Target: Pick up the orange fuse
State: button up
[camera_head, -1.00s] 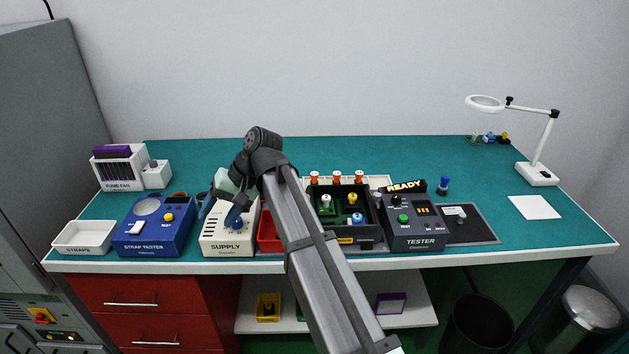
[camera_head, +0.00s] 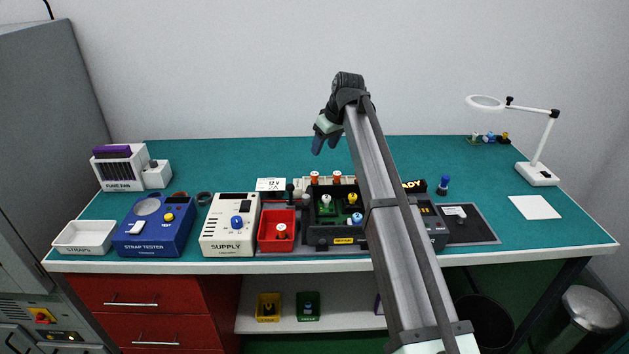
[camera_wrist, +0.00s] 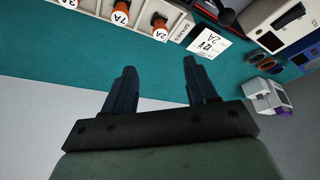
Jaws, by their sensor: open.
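Orange fuses stand in the white spares rack (camera_head: 299,184) at the back of the bench's middle. In the head view, one orange fuse (camera_head: 315,177) and a second orange fuse (camera_head: 337,177) show, and my arm covers the spot to their right. In the wrist view, an orange fuse marked 2A (camera_wrist: 160,21) and another marked 7A (camera_wrist: 125,7) show near the top edge, with part of a third label at the edge. My gripper (camera_head: 318,145) is open and empty, raised behind the rack. Its fingers (camera_wrist: 160,66) are apart, pointing toward the rack side, touching nothing.
A red bin (camera_head: 263,243), the supply (camera_head: 220,241) and a black fixture (camera_head: 320,238) with coloured fuses stand in front. The tester (camera_head: 435,225) is partly behind my arm. The bench's back strip is clear.

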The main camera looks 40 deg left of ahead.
send_near(314, 173)
jog(key=x, duration=0.5)
jog(key=shift+w+a+r, duration=0.1)
jog(key=shift+a, duration=0.1)
jog(key=shift+d+x, duration=0.15)
jog(key=shift+x, duration=1.15)
jog(key=shift+d+x, duration=0.1)
jog(key=shift+x, duration=1.25)
jog(key=shift+c, duration=0.2)
jog(key=c, duration=1)
jog(key=shift+o, duration=0.2)
